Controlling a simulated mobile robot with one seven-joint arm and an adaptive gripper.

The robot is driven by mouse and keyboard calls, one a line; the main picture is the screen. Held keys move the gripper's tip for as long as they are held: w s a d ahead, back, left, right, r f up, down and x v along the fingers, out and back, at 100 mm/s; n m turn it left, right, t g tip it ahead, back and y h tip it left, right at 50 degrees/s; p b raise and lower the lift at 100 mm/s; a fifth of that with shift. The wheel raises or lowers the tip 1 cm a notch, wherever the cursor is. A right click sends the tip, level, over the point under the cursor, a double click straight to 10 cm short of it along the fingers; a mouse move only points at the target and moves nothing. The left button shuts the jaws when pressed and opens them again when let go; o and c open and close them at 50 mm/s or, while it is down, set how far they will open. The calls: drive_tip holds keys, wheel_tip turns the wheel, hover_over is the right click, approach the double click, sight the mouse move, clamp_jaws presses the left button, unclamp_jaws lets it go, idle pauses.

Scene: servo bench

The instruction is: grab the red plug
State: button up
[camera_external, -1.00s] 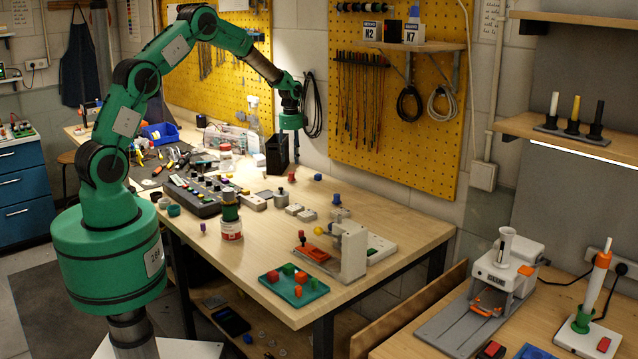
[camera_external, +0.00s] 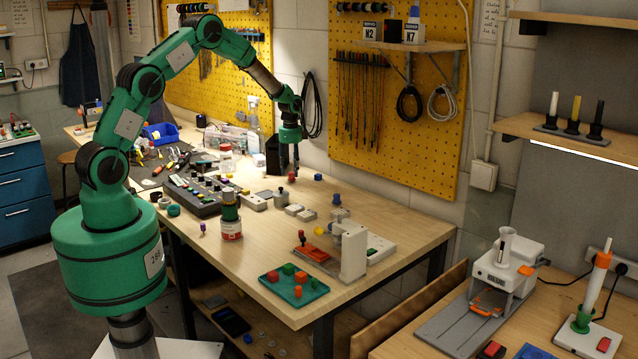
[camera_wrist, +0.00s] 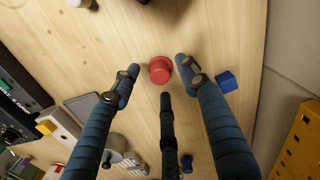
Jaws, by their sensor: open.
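The red plug (camera_wrist: 159,69) is a small, round red piece standing on the wooden bench. In the wrist view it lies between and just beyond the tips of my open gripper (camera_wrist: 157,80), with nothing touching it that I can see. In the external view the red plug (camera_external: 291,178) is a small red spot just under my gripper (camera_external: 290,166), which points down over the bench's back part. The gripper holds nothing.
A blue block (camera_wrist: 226,82) sits right of the plug in the wrist view, close to the right finger. A dark grey key-like panel (camera_external: 195,197) lies to the left. A green tray (camera_external: 312,292) with red and green pieces is at the front.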

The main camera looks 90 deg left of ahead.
sight(292, 177)
drive_tip(key=shift+f, duration=1.35)
drive_tip(key=c, duration=1.1)
